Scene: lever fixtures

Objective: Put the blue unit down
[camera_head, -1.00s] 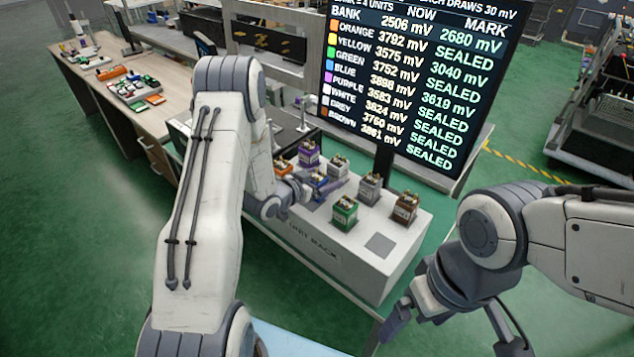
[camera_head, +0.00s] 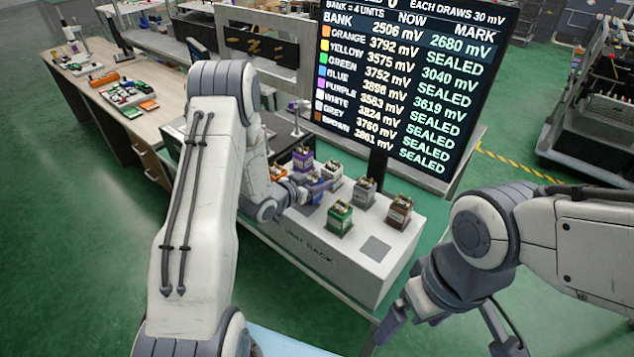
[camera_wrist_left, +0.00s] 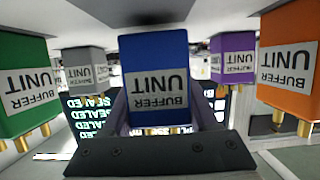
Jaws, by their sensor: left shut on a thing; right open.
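The blue unit (camera_wrist_left: 153,62) is between my left gripper's fingers in the left wrist view, its "BUFFER UNIT" label upside down there. My left gripper (camera_head: 318,187) is shut on it, among the other units on the white unit rack (camera_head: 310,252). In the head view the blue unit (camera_head: 314,180) is mostly hidden by the fingers. Its base is at or very near the rack top; I cannot tell whether it touches. My right gripper (camera_head: 447,338) is open and empty, in front of the rack's right end.
Green (camera_head: 340,218), brown (camera_head: 399,212), grey (camera_head: 364,190), white (camera_head: 332,171), purple (camera_head: 303,158) and orange (camera_head: 278,173) units stand around the blue one. A readings board (camera_head: 410,90) stands behind.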

